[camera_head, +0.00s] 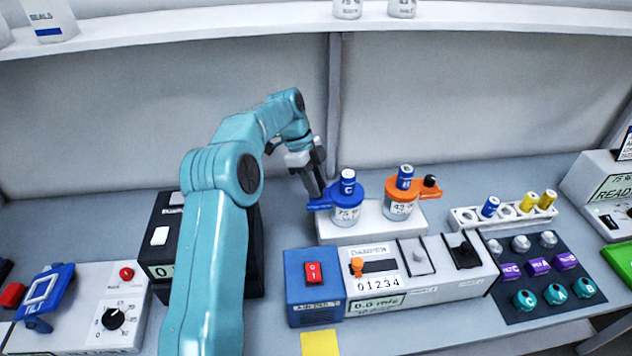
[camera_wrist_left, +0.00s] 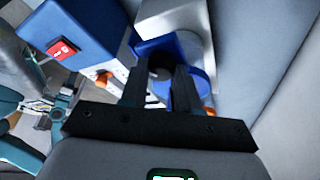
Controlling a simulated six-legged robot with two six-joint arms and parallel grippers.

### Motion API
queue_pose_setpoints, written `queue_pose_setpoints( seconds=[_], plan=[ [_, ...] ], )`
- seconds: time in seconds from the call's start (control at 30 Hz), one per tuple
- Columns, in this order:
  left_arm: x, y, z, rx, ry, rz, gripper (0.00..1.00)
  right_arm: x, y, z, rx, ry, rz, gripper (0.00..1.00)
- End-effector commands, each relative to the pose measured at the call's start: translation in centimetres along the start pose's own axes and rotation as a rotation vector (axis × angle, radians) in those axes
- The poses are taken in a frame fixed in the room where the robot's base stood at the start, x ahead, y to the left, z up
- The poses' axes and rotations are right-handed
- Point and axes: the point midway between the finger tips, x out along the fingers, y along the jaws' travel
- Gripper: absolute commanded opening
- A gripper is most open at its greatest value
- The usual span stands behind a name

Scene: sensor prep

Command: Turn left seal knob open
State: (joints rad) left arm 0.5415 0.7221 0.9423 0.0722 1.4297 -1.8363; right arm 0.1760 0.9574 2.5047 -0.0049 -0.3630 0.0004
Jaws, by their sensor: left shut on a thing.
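The left seal is a blue lid (camera_head: 345,189) on a white jar (camera_head: 347,215) marked 75, with a blue capped vial (camera_head: 348,182) standing in it. A blue arm of the lid sticks out to the left. My left gripper (camera_head: 315,194) comes down on this arm and is shut on its knob, which the fingers hide in the head view. In the left wrist view the dark round knob (camera_wrist_left: 160,72) shows between the two fingers, above the blue lid (camera_wrist_left: 188,48). My right gripper is not in view.
To the right stands a second jar with an orange lid (camera_head: 400,187) and a black knob (camera_head: 430,181). Both jars stand on a white block (camera_head: 328,232). In front is the damper unit (camera_head: 415,290) with a red switch (camera_head: 314,273). A vial rack (camera_head: 468,222) stands further right.

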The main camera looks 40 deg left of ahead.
Motion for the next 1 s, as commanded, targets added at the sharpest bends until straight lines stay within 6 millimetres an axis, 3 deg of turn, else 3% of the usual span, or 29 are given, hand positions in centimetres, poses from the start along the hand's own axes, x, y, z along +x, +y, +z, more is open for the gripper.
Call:
queue_pose_setpoints(
  seconds=[0.07, 0.1, 0.17, 0.53, 0.83, 1.0],
  plan=[
    [0.4, 0.2, 0.0, -0.001, 0.002, 0.013, 0.00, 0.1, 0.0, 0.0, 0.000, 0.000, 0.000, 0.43],
    [0.4, 0.2, 0.0, -0.001, 0.002, 0.013, 0.34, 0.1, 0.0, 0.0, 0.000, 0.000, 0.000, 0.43],
    [0.4, 0.2, 0.0, -0.001, 0.002, 0.012, 0.53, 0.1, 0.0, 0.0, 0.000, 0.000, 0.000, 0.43],
    [-0.2, 0.0, 0.0, -0.001, 0.000, 0.003, 0.55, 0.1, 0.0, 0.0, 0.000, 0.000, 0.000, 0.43],
    [-5.1, 0.0, 0.0, -0.001, -0.001, 0.002, 0.55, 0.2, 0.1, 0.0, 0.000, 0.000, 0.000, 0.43],
    [-6.7, 0.0, 0.0, -0.001, 0.000, 0.005, 0.55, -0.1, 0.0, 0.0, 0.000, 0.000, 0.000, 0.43]
  ],
)
